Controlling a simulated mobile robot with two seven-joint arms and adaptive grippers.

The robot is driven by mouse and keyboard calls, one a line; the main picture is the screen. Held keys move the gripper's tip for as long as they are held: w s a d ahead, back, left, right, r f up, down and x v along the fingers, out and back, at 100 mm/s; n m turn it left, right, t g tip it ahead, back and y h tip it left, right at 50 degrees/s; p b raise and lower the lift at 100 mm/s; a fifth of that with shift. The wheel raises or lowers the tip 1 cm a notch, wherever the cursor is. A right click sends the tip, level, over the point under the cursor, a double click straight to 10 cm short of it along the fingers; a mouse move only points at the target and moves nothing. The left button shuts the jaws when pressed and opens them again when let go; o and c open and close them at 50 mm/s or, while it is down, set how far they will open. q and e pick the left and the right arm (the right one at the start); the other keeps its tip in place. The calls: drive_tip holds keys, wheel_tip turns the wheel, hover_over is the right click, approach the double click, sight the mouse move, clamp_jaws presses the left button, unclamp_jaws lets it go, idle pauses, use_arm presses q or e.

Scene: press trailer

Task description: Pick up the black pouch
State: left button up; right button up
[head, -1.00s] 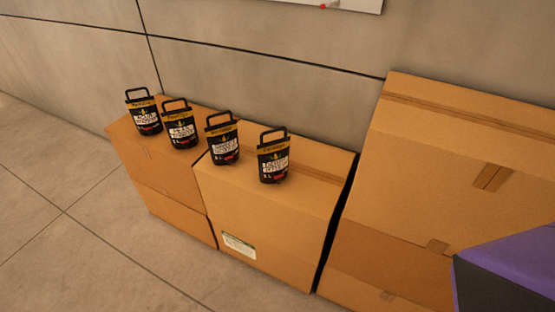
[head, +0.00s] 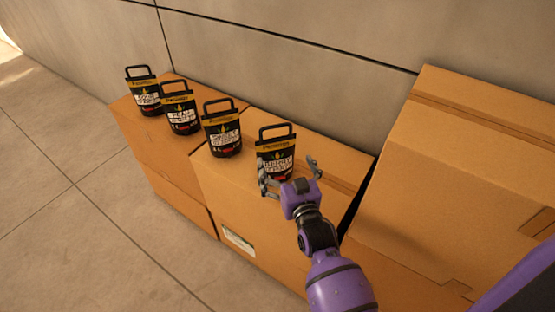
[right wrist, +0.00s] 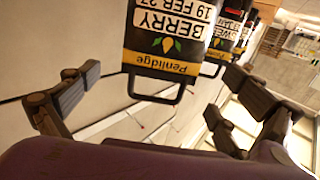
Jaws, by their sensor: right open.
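Several black pouches with handles, yellow bands and white labels stand in a row on cardboard boxes. The nearest black pouch (head: 275,150) is at the right end of the row, upright on the middle box. It also shows large in the right wrist view (right wrist: 165,38), its label reading "BERRY" and "Penlidge". My right gripper (head: 290,172) is open and empty in front of this pouch, its fingers spread to either side; in the head view its fingers hide the pouch's lower part. In the right wrist view the gripper's fingers (right wrist: 160,92) are wide apart near the pouch's handle. My left gripper is not in view.
The other pouches (head: 221,135), (head: 180,112) and (head: 144,97) stand to the left. The middle box (head: 240,195) adjoins a left box (head: 160,150). A larger, taller box (head: 440,180) stands at right. A grey wall (head: 300,60) runs behind. Floor at left is clear.

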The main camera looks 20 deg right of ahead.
sight(276, 144)
drive_tip(key=w, duration=0.7)
drive_tip(key=shift+w+a+r+p, duration=0.1)
drive_tip(key=shift+w+p, duration=0.25)
drive_tip(key=c, duration=1.6)
drive_tip(key=shift+r+t, duration=0.3)
drive_tip(key=shift+c, duration=0.6)
drive_tip(key=shift+w, duration=0.1)
